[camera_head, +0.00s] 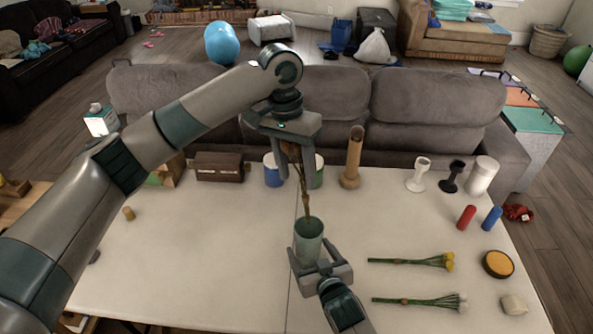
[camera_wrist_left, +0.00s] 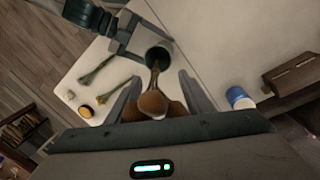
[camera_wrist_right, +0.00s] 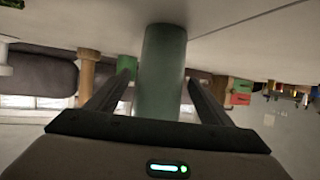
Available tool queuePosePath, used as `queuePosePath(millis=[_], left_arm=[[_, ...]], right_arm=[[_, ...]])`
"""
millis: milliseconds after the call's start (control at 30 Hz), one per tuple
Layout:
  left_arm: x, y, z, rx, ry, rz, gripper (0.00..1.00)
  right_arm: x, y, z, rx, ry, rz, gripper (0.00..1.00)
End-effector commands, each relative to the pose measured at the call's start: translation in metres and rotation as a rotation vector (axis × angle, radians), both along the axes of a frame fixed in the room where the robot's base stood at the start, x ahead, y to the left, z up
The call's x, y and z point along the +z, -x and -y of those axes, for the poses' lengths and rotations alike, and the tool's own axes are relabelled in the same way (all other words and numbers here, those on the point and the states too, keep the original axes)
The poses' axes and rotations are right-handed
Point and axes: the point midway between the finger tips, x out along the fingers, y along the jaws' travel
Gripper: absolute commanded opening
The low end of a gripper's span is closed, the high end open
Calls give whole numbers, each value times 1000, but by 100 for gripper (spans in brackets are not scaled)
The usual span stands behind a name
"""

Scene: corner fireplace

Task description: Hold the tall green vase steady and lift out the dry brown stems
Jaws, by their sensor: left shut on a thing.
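The tall green vase (camera_head: 309,245) stands upright on the table; its dark mouth shows in the left wrist view (camera_wrist_left: 158,54). My left gripper (camera_head: 292,180) points down above it, shut on the upper part of the dry brown stems (camera_head: 304,195). Their brown heads (camera_wrist_left: 152,104) sit between its fingers in the left wrist view. The stems reach down to the vase's mouth; I cannot tell how far inside their lower ends are. My right gripper (camera_head: 322,264) has its fingers on both sides of the vase (camera_wrist_right: 162,75); a gap shows beside the left finger in the right wrist view.
Yellow flowers (camera_head: 430,261) and white flowers (camera_head: 430,301) lie right of the vase, near a round orange-topped tin (camera_head: 497,264). A tan cylinder (camera_head: 353,160), a blue-and-white can (camera_head: 272,172) and a brown box (camera_head: 219,166) stand along the back. The table's left half is mostly clear.

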Motion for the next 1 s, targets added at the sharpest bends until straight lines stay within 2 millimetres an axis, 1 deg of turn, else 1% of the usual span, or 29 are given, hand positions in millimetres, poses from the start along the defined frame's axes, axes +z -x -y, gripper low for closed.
queuePosePath(millis=[467,500,567,600,1000], left_arm=[[0,0,0,0,0,0,26],[0,0,0,0,0,0,26],[0,0,0,0,0,0,26],[0,0,0,0,0,0,26],[0,0,0,0,0,0,26]], right_arm=[[0,0,0,0,0,-1,74],[0,0,0,0,0,-1,77],[0,0,0,0,0,-1,91],[0,0,0,0,0,-1,96],[1,3,1,0,0,-1,96]])
